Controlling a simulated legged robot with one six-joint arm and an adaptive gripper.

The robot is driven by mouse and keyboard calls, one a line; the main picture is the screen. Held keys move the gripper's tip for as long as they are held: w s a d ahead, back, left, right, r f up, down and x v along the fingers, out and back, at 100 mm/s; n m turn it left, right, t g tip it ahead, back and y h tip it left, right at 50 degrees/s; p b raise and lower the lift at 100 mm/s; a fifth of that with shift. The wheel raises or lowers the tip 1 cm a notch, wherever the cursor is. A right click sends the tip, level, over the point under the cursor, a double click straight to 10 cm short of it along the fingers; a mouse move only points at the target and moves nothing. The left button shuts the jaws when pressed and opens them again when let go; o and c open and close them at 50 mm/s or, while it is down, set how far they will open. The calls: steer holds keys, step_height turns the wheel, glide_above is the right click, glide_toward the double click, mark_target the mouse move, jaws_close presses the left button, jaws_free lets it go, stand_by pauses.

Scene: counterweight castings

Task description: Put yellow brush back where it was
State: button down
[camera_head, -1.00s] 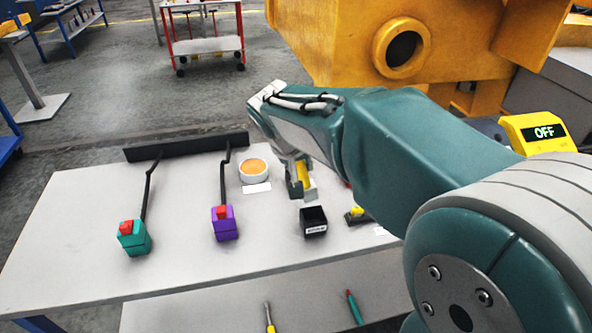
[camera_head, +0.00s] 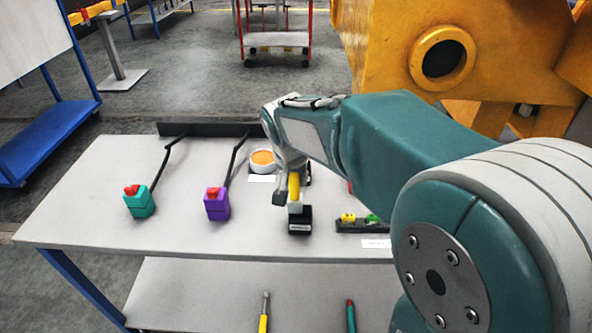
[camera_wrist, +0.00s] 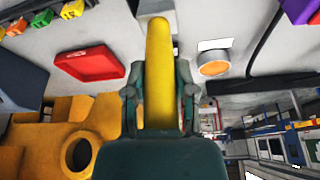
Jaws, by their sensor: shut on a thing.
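The yellow brush (camera_head: 294,186) is held in my gripper (camera_head: 290,192), roughly upright in the head view. Its pale lower end shows just at the black box (camera_head: 300,226), overlapping its back edge; I cannot tell whether it is inside or above it. In the wrist view the thick yellow handle (camera_wrist: 159,50) runs between the two fingers of my gripper (camera_wrist: 159,100), which are shut on it.
A black rack (camera_head: 350,228) with yellow and green pieces sits right. A red tray (camera_wrist: 90,63) shows in the wrist view. The tabletop's front left is clear.

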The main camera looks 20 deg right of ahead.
mark_target(300, 196)
steer(key=f, duration=0.2)
steer(key=d+f, duration=0.1)
steer(key=f, duration=0.2)
steer(key=shift+d, duration=0.35)
steer(key=shift+a+f, duration=0.15)
steer(key=shift+f, duration=0.4)
steer(key=shift+c, duration=1.8)
jaws_free()
steer(key=v, duration=1.2)
